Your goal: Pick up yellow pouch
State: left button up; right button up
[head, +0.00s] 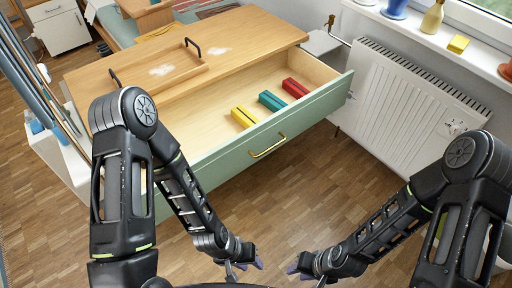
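A small yellow block-like item (244,117) lies in the open drawer, left of a teal one (271,101) and a red one (295,88). It looks like the yellow pouch, though its material cannot be made out. The green-fronted drawer (225,152) has a brass handle (268,147). My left gripper (244,265) is low in front of the drawer, over the floor, apart from the yellow item. My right gripper (304,270) is to its right, also over the floor. Both are small and partly cut off, so their fingers are unclear.
The wooden dresser top (262,28) has a raised panel with dark handles above the drawer. A white radiator (400,95) stands at the right. The window sill (405,22) holds vases and another yellow block (458,44). The parquet floor (270,205) between my arms is clear.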

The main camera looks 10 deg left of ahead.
aim_at(242, 116)
jog(key=i+l+u, duration=0.1)
jog(key=l, duration=0.25)
jog(key=i+l, duration=0.35)
jog(key=i+l+u, duration=0.15)
jog(key=l, duration=0.2)
